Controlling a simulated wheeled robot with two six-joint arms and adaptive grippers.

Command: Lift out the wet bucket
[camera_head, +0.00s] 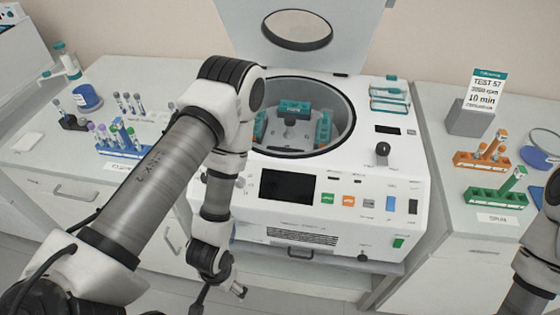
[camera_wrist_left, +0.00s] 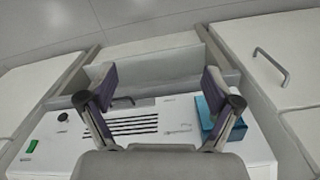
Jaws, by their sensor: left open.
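The white centrifuge (camera_head: 420,160) has its lid up and its round bowl open. In the bowl, teal buckets stand around the rotor: one at the back (camera_head: 295,107), one at the right (camera_head: 323,128) and one at the left (camera_head: 260,125). I cannot tell which is wet. My left arm hides part of the bowl's left side. My left gripper (camera_head: 222,290) hangs low in front of the centrifuge's front panel, away from the bowl. In the left wrist view, my left gripper (camera_wrist_left: 160,82) is open with nothing between its fingers. My right gripper is out of view.
Tube racks (camera_head: 120,140) stand on the left counter. Orange (camera_head: 480,160) and green (camera_head: 490,195) racks and a sign (camera_head: 485,90) stand on the right counter. The raised lid (camera_head: 350,30) stands behind the bowl.

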